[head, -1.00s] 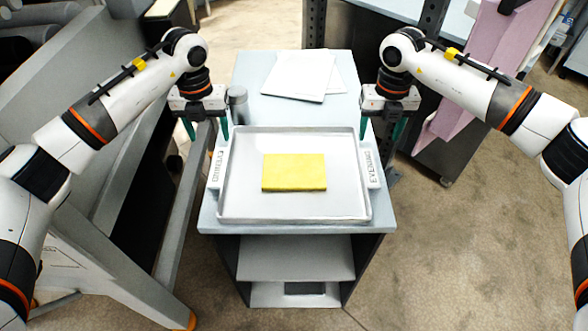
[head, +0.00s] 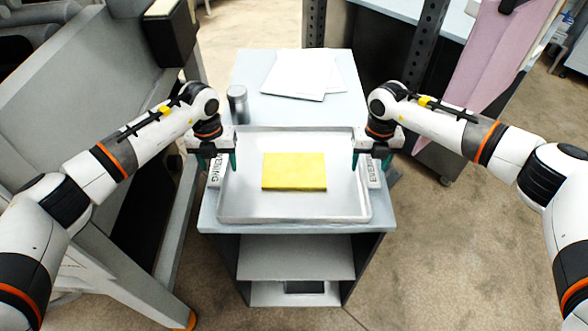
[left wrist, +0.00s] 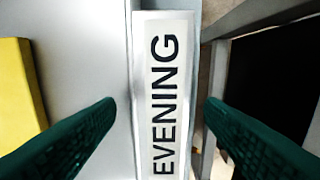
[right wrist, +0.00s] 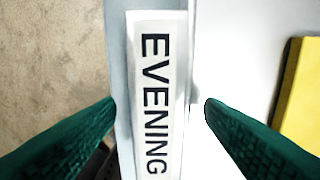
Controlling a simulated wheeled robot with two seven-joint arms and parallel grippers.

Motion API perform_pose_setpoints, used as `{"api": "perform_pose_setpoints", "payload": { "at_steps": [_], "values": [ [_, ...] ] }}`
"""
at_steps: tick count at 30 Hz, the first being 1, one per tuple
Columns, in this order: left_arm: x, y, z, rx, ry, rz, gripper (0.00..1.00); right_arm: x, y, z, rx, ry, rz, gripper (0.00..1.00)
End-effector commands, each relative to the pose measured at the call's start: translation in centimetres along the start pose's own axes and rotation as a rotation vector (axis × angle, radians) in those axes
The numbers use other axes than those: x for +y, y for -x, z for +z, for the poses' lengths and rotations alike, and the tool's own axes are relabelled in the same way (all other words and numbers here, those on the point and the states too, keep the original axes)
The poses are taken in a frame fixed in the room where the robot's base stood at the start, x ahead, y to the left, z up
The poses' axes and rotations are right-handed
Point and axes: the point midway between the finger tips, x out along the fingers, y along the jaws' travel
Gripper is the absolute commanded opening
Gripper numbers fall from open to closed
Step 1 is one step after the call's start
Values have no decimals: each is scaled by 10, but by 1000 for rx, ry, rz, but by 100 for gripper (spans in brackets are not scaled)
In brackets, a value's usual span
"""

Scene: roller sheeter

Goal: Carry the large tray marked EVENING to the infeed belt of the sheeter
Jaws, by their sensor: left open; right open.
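The large grey tray (head: 295,215) lies flat on the top of a small cart, with a yellow block (head: 294,171) on its floor. A white EVENING label sits on each side handle; the left one shows in the left wrist view (left wrist: 164,95) and the right one in the right wrist view (right wrist: 155,95). My left gripper (head: 220,168) is open above the left handle, its green fingers on either side of the label. My right gripper (head: 370,168) is open above the right handle, its fingers likewise apart on both sides. Whether any finger touches the tray cannot be told.
Papers (head: 300,75) and a metal cylinder (head: 237,104) stand behind the tray on the cart top (head: 345,114). A large grey machine frame (head: 95,80) stands close on the left. A pink sheet (head: 480,80) hangs at the right. Open floor (head: 460,240) lies to the right.

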Motion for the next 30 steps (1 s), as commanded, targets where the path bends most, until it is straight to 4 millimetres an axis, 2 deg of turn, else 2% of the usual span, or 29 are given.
{"api": "perform_pose_setpoints", "payload": {
  "at_steps": [2,14,30],
  "values": [
    [0,0,0,0,0,0,63,0,0,0,0,0,0,63],
    [0,0,0,0,1,0,0,0,0,0,-1,0,0,0],
    [0,8,-1,2,1,1,0,0,7,-1,1,0,-1,0]
  ]
}}
